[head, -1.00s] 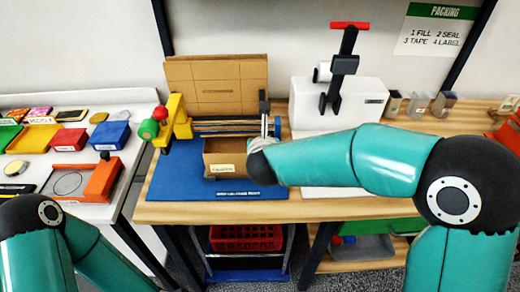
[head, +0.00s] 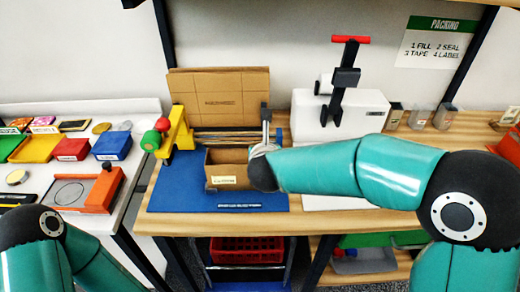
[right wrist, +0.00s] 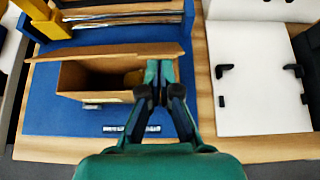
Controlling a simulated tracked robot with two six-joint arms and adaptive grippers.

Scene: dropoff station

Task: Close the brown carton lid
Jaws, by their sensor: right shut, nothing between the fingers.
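The brown carton (head: 228,178) stands open on the blue mat (head: 180,195), with a pale label on its front. In the right wrist view the open carton (right wrist: 75,77) has a dark inside, with something yellowish in it. A long brown panel (right wrist: 90,55) runs along its back edge and reaches past its left side; I cannot tell for sure that it is the lid. My right gripper (right wrist: 159,72) is shut and empty, its teal fingertips at the carton's right end. I cannot tell whether they touch it. My wrist hides the fingers in the head view. My left gripper is out of view.
A large cardboard panel (head: 220,98) stands upright behind the carton. A yellow holder (head: 178,135) with red and green knobs is to its left. A white machine (head: 308,115) with a red-topped lever stands to the right. Bins and small items fill the left table.

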